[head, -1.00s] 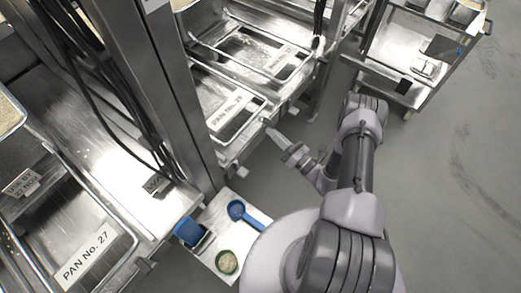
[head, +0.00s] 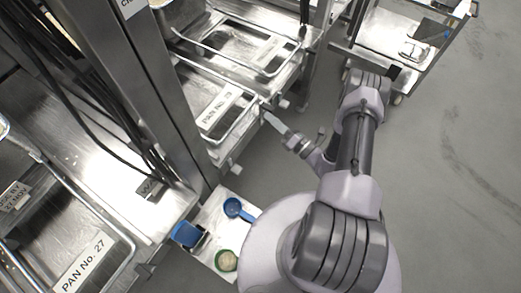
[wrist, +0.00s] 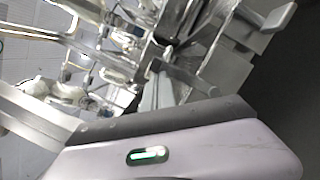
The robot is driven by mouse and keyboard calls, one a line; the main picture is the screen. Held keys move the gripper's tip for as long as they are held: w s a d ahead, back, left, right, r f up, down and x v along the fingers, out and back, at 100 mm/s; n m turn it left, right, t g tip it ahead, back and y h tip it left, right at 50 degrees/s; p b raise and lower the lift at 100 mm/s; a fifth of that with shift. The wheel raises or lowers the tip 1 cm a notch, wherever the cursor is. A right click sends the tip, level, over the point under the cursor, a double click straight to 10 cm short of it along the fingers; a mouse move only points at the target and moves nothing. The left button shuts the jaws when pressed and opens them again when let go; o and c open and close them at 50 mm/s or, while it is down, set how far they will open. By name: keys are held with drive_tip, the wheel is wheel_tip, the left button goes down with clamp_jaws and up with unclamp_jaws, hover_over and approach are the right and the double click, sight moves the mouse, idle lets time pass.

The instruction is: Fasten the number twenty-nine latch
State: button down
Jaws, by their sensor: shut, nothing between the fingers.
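A pan labelled "PAN No.", with a number that looks like 29 (head: 218,108), sits in the metal rack at the upper middle of the head view. A small pale latch or knob (head: 284,104) sticks out at the rack's front edge near that pan's right corner. Another small tab (head: 236,169) shows lower on the same edge. My gripper (head: 270,117) is shut and empty, its tip close to the front edge beside the pan's corner. I cannot tell whether it touches the latch. In the wrist view my fingers (wrist: 152,92) point at bright metal parts, and the latch is hard to make out.
A rack post with black cables (head: 120,75) stands left of the pan. The pan labelled No. 27 (head: 85,265) is at lower left. A white tray with a blue scoop (head: 234,208) lies below the rack. A cart (head: 385,62) stands at upper right. Grey floor is clear at right.

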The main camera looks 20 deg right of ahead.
drive_tip(key=shift+d+r, duration=0.15)
drive_tip(key=shift+d, duration=0.1)
drive_tip(key=p+v, duration=0.2)
drive_tip(key=v, duration=1.5)
drive_tip(key=shift+s+p, duration=0.2)
drive_tip(key=shift+p, duration=0.2)
drive_tip(key=shift+a, duration=0.15)
